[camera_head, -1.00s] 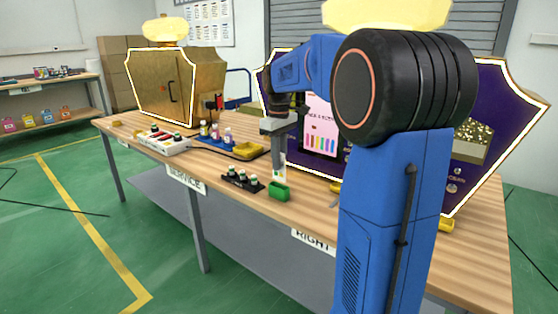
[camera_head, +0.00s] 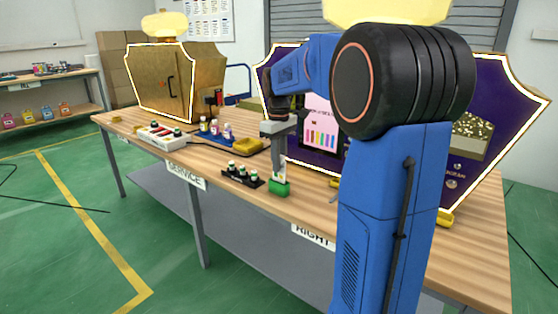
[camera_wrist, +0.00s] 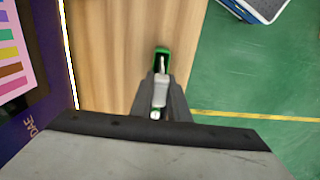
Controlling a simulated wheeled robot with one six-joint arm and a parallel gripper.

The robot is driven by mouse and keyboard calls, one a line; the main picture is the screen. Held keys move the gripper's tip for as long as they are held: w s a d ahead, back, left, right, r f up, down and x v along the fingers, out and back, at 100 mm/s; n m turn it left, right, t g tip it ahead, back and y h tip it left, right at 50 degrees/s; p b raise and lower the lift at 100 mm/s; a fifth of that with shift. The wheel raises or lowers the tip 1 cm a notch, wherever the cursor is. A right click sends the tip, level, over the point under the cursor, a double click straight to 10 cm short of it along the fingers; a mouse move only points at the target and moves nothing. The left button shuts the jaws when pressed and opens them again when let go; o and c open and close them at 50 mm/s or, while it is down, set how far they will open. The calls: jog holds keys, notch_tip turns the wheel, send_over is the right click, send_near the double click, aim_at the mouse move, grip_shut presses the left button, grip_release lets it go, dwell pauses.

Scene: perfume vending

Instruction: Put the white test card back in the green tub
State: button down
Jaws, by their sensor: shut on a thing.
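The green tub (camera_head: 279,188) stands on the wooden table near its front edge. My gripper (camera_head: 280,165) is directly above it, pointing down. In the wrist view my gripper (camera_wrist: 161,100) is shut on the white test card (camera_wrist: 160,91). The card's far end reaches to the opening of the green tub (camera_wrist: 162,53). In the head view the white card (camera_head: 284,168) shows as a small light strip just above the tub. I cannot tell how deep its lower end is inside the tub.
A black rack with small bottles (camera_head: 242,175) stands just left of the tub. Further left are a yellow tray (camera_head: 248,146) and a white box (camera_head: 165,137). A purple display panel (camera_head: 490,130) rises behind. The table front (camera_head: 225,193) is bare.

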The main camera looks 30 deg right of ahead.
jog(key=shift+f, duration=1.65)
jog(key=c, duration=1)
grip_release()
jog(key=shift+r, duration=1.1)
jog(key=shift+r, duration=3.9)
